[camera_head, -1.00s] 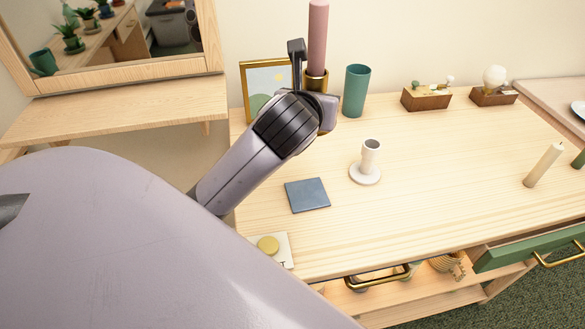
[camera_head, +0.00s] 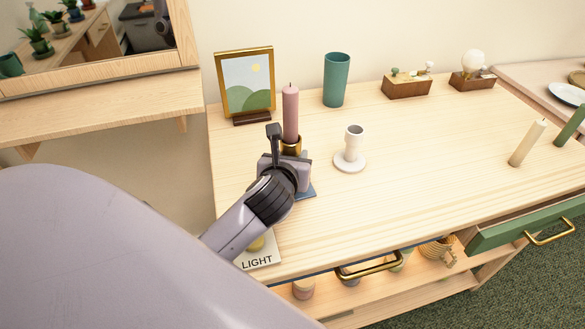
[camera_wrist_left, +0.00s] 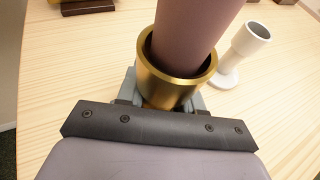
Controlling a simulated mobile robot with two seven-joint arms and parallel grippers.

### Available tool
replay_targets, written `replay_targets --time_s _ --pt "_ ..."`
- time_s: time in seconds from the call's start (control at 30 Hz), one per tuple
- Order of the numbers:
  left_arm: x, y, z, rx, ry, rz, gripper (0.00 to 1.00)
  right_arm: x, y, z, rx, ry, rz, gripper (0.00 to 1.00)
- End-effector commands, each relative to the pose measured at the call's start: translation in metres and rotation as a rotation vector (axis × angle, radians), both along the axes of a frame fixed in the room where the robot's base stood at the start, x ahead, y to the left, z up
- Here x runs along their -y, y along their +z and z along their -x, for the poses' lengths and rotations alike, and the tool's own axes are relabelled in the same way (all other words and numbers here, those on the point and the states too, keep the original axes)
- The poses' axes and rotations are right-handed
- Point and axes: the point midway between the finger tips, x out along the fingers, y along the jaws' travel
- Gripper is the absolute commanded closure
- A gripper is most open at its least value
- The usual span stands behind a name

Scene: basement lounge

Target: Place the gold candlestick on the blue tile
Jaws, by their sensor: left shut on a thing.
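My left gripper (camera_head: 288,158) is shut on the gold candlestick (camera_head: 291,145), which holds an upright pink candle (camera_head: 290,112). The blue tile (camera_head: 307,192) lies on the desk and shows only as a small corner right of my gripper; the rest is hidden behind it. The candlestick is over or close to the tile; I cannot tell whether it touches. In the left wrist view the gold cup (camera_wrist_left: 158,84) sits between the fingers with the pink candle (camera_wrist_left: 195,32) rising from it. My right gripper is not in view.
A white candlestick (camera_head: 350,160) stands just right of the tile. A framed picture (camera_head: 247,84) and a teal cup (camera_head: 337,80) stand behind. A cream candle (camera_head: 527,143) is at the right. A LIGHT card (camera_head: 262,259) lies in front. The middle right of the desk (camera_head: 430,160) is clear.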

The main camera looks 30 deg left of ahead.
Motion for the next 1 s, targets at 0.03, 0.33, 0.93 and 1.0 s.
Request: replay_targets --time_s 0.03,0.33,0.93,1.0 --pt "0.0 -0.012 0.0 -0.003 0.001 0.002 0.99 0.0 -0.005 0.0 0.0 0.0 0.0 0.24" --pt "0.0 -0.026 0.0 0.001 -0.001 0.001 0.99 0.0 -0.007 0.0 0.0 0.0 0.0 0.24" --pt "0.0 -0.03 0.0 -0.002 0.0 0.001 0.39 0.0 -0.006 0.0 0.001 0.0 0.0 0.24" --pt "0.0 -0.029 0.0 -0.001 0.0 0.001 0.39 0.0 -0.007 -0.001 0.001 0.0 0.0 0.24"
